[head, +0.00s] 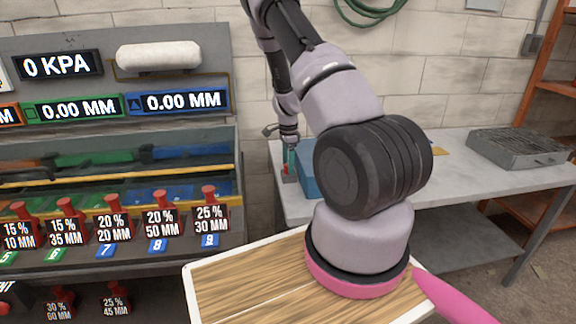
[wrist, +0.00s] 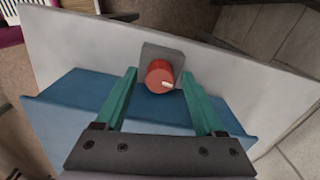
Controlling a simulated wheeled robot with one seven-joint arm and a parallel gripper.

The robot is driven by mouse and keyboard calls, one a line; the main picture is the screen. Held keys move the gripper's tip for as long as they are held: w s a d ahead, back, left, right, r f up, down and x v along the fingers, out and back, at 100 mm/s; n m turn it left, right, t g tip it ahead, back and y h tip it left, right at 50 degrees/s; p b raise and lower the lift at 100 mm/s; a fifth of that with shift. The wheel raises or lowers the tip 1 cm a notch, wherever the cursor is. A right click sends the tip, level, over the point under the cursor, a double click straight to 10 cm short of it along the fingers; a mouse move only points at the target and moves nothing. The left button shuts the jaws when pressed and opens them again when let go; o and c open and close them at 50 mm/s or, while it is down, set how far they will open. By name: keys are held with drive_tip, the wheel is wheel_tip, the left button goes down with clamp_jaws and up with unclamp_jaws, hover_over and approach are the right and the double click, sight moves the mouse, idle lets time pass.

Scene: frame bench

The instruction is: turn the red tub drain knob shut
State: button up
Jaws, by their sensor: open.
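The red knob (wrist: 160,77) is a round cap with a short white mark, on a grey square plate (wrist: 163,52) fixed to a pale panel, above a blue surface. My gripper (wrist: 158,73) is open, with one teal finger to each side of the knob. The fingertips look close to the knob's level, but I cannot tell whether they touch it. In the head view my gripper (head: 289,160) is small and far off, pointing down at the bench, with a bit of red by its tips.
The blue tub (head: 308,172) stands on the grey bench (head: 290,207), partly behind my arm. A metal grille tray (head: 515,148) sits at the bench's right. At left is a rack with gauges (head: 72,107) and several red-handled labelled valves (head: 160,210).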

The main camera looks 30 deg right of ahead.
drive_tip(key=shift+f, duration=0.3)
clamp_jaws()
drive_tip(key=shift+n, duration=0.8)
unclamp_jaws()
